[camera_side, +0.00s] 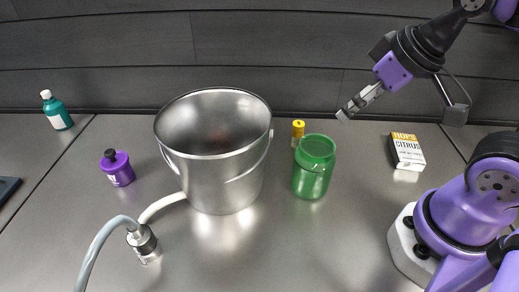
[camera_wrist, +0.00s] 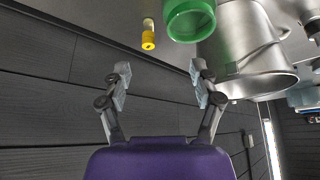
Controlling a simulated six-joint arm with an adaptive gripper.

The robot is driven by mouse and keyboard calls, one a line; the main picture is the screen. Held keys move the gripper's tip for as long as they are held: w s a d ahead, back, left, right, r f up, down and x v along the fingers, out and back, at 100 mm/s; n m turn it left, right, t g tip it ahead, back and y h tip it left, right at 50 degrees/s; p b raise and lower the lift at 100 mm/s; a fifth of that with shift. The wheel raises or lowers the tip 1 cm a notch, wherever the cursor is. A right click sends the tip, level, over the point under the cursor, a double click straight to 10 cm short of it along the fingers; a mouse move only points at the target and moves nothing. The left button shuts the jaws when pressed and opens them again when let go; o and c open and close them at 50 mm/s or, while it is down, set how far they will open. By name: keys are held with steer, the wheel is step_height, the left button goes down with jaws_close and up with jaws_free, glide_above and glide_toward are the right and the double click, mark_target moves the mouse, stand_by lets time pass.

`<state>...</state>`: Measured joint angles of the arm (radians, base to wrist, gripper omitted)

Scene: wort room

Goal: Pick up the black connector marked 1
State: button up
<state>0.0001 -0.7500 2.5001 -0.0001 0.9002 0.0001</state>
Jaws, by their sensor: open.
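A dark and silver connector (camera_side: 143,243) sits at the lower left in the side view, where a grey hose (camera_side: 98,247) and a pale tube from the metal pot meet. No number on it can be read. My gripper (camera_side: 345,112) is high at the back right, far from the connector, beyond the pot and the green jar. In the wrist view my gripper (camera_wrist: 160,76) has its two fingers spread apart with nothing between them. A small dark and silver thing at the right edge of that view is too cut off to identify.
The metal pot (camera_side: 213,150) stands between my gripper and the connector. The front middle is clear.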

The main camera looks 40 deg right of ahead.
steer(key=shift+o, duration=0.6)
steer(key=shift+r, duration=0.1)
